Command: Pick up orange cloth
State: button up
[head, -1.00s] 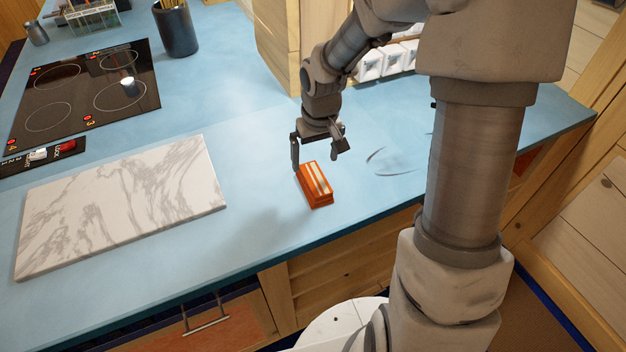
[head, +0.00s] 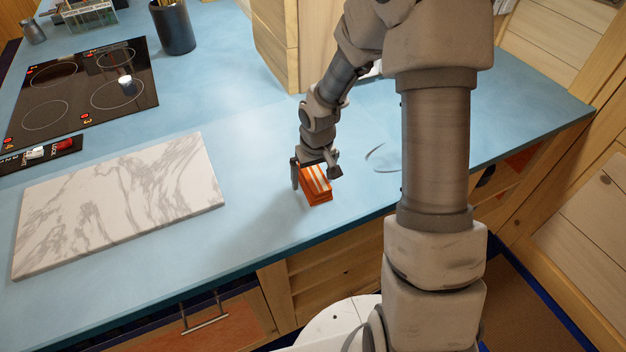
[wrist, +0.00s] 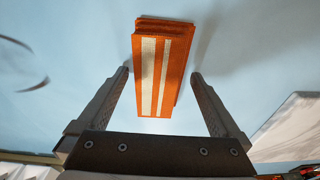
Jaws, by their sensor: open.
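The orange cloth (head: 317,185) is a folded stack with pale stripes lying on the blue countertop. In the wrist view the cloth (wrist: 160,75) is at the upper middle, its near end reaching between the fingertips. My gripper (head: 315,172) is over the cloth's far end in the head view, one finger on each side. In the wrist view my gripper (wrist: 160,78) is open, with a gap between each finger and the cloth. It holds nothing. My gripper hides part of the cloth's far end in the head view.
A white marble board (head: 120,203) lies to the left on the blue countertop (head: 255,215). A black cooktop (head: 85,88) and a dark utensil cup (head: 172,27) are farther back. A wooden cabinet (head: 283,45) stands behind my gripper. Bare counter lies between board and cloth.

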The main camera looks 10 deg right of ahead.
aim_at(315, 172)
jog(key=shift+c, duration=0.3)
jog(key=c, duration=1.2)
jog(key=shift+r, duration=0.1)
jog(key=shift+r, duration=0.4)
jog(key=r, duration=0.3)
jog(key=shift+w+d+r, duration=0.2)
jog(key=shift+d+r, duration=0.2)
jog(key=w+d+r, duration=0.1)
jog(key=d+r, duration=0.1)
jog(key=d, duration=0.1)
jog(key=w+d+r, duration=0.2)
jog(key=d, duration=0.1)
jog(key=w+d+r, duration=0.1)
jog(key=d+r, duration=0.1)
jog(key=d, duration=0.1)
jog(key=shift+w+d+r+p, duration=0.15)
jog(key=shift+w+d+p, duration=0.15)
jog(key=shift+d, duration=0.1)
